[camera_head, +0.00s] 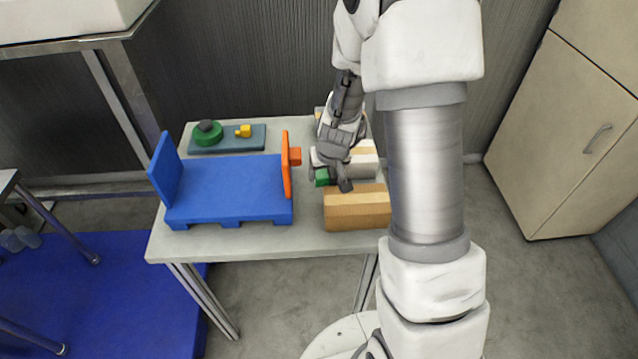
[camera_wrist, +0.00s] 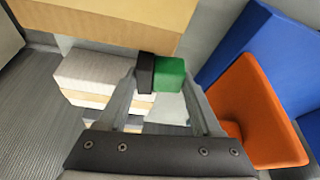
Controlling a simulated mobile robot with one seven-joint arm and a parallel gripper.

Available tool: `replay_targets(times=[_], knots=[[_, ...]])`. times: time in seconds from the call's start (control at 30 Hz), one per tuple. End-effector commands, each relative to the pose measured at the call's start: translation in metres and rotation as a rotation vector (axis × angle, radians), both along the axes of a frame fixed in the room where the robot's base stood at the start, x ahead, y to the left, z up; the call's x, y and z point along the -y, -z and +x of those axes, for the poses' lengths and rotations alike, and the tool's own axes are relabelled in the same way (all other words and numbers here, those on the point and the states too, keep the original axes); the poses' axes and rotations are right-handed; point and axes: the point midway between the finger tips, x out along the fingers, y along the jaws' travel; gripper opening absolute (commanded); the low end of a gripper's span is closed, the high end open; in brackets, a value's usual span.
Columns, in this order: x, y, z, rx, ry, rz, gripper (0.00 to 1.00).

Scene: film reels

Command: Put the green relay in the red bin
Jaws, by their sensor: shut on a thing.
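The green relay is a small block with a green part and a black part. It sits between the fingertips of my gripper (camera_wrist: 160,84) in the wrist view, where its green part (camera_wrist: 170,74) faces right. In the head view the relay (camera_head: 321,177) shows as a small green patch under my gripper (camera_head: 330,178), just behind the tan box. My gripper is shut on it. Whether the relay touches the table is unclear. I see no clearly red bin in either view.
A tan box (camera_head: 357,209) and a white box (camera_head: 361,165) stand close to my gripper. Left of it are an upright orange plate (camera_head: 287,176) and a blue fixture (camera_head: 228,185). A grey-blue board (camera_head: 217,145) lies at the back left. The table's front strip (camera_head: 260,243) is bare.

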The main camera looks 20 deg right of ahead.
Motion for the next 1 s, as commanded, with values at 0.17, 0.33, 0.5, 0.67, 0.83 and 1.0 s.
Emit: replay_targets(times=[0.17,0.33,0.5,0.67,0.83,1.0], knots=[[-0.012,0.008,0.002,0.001,0.0,-0.001,0.01],[-0.011,0.028,0.001,-0.002,0.003,0.0,0.01],[-0.011,0.048,0.001,0.0,0.003,0.001,0.01],[-0.012,0.047,0.002,0.002,0.001,-0.001,0.01],[-0.012,0.051,0.002,0.001,0.0,-0.001,0.01],[-0.012,0.05,0.002,0.001,0.0,0.0,0.92]])
